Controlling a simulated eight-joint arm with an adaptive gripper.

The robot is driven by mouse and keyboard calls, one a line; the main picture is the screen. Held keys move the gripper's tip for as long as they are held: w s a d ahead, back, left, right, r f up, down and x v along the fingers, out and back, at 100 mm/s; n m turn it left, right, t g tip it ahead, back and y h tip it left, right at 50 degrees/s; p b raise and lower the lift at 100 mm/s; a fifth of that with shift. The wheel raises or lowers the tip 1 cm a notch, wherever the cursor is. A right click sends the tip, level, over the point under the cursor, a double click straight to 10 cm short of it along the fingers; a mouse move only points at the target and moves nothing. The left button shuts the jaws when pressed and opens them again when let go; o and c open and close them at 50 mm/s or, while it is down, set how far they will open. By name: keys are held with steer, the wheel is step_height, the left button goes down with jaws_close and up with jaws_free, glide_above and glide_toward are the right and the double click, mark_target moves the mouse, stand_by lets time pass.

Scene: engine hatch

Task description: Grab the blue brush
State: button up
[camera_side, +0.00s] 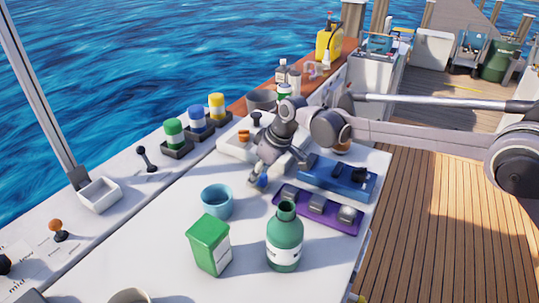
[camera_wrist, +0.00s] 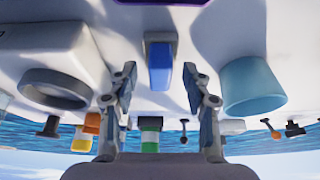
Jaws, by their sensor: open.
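The blue brush (camera_wrist: 160,66) shows in the wrist view as a blue block with a grey end, lying on the white surface. It sits centrally, between and beyond the two fingertips of my gripper (camera_wrist: 159,84). The fingers are spread apart, with nothing held between them. In the side view my gripper (camera_side: 259,180) points down close to the white table, and a small patch of blue shows at its fingers. Most of the brush is hidden there by the gripper. I cannot tell whether the fingers touch it.
A light blue cup (camera_side: 217,203) stands close by; it also shows right in the wrist view (camera_wrist: 252,88). A purple tray (camera_side: 341,226) and a blue tray (camera_side: 335,180) lie to the right. A green box (camera_side: 208,246) and green bottle (camera_side: 285,243) stand in front.

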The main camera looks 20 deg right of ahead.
steer(key=shift+w+a+f, duration=0.1)
steer(key=shift+f, duration=0.25)
steer(key=shift+c, duration=0.3)
jaws_close()
steer(key=shift+r, duration=0.15)
